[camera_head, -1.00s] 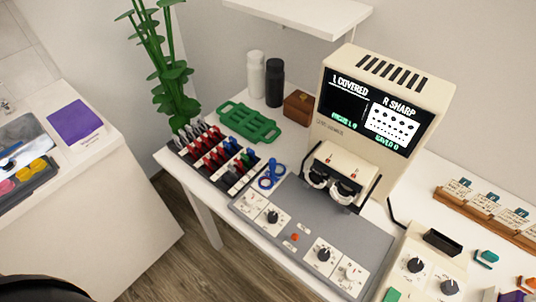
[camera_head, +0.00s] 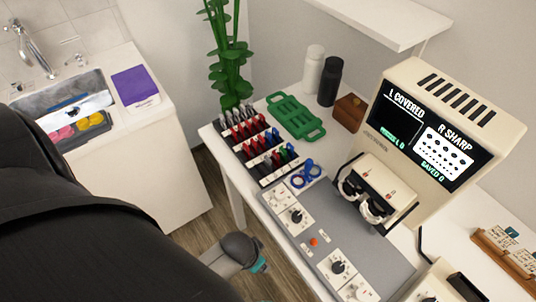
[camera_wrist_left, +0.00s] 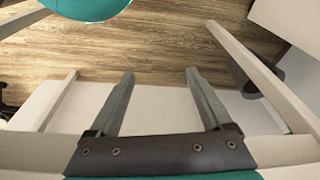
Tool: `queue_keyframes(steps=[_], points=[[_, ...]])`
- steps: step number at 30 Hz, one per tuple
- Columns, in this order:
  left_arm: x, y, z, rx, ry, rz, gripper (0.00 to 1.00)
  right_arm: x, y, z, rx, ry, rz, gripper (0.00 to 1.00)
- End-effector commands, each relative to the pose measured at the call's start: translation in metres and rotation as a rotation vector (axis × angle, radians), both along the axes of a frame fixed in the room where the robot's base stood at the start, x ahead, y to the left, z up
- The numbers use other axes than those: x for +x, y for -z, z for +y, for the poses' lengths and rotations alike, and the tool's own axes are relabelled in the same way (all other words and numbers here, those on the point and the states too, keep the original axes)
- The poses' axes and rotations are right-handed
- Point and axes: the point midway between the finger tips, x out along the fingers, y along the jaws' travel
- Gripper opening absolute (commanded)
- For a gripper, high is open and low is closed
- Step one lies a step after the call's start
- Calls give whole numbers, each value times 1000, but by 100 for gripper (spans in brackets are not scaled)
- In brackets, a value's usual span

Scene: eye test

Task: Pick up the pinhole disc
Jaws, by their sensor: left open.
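I cannot tell the pinhole disc apart in any view. In the head view, a dark rack (camera_head: 240,152) on the white table holds several small pieces with black-and-white, red, blue and green handles, too small to identify one by one. My left arm is a large dark shape covering the lower left of the head view, and I cannot make out its fingers there. In the left wrist view my left gripper (camera_wrist_left: 159,74) is open and empty, its two fingers wide apart, with wood floor and a white surface beyond.
A blue-handled item (camera_head: 305,174) lies beside the rack. A cream machine (camera_head: 470,110) with a screen and a grey panel (camera_head: 375,262) stand right. A plant (camera_head: 228,60) rises behind.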

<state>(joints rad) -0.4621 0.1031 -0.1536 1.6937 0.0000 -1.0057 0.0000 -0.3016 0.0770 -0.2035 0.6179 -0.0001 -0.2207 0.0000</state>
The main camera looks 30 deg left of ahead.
Motion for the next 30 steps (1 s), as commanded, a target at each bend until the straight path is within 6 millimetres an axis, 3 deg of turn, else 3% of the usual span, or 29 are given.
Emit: queue_keyframes(steps=[1, 6, 17, 21, 30], points=[[6, -19, -1, -2, -1, -14, 82, 2, -2, -2, -2, 0, -3, 50], [18, -77, -2, -4, -6, -40, 82, 3, -5, -4, -5, 3, -5, 50], [19, -165, -1, -8, -9, -80, 82, 3, -9, -4, -4, 4, -6, 50], [30, -204, -13, -41, 39, -118, 82, 4, -11, -4, -4, 4, -7, 50], [74, -218, -51, -127, 218, -129, 82, 4, -10, -4, -4, 3, -7, 50]])
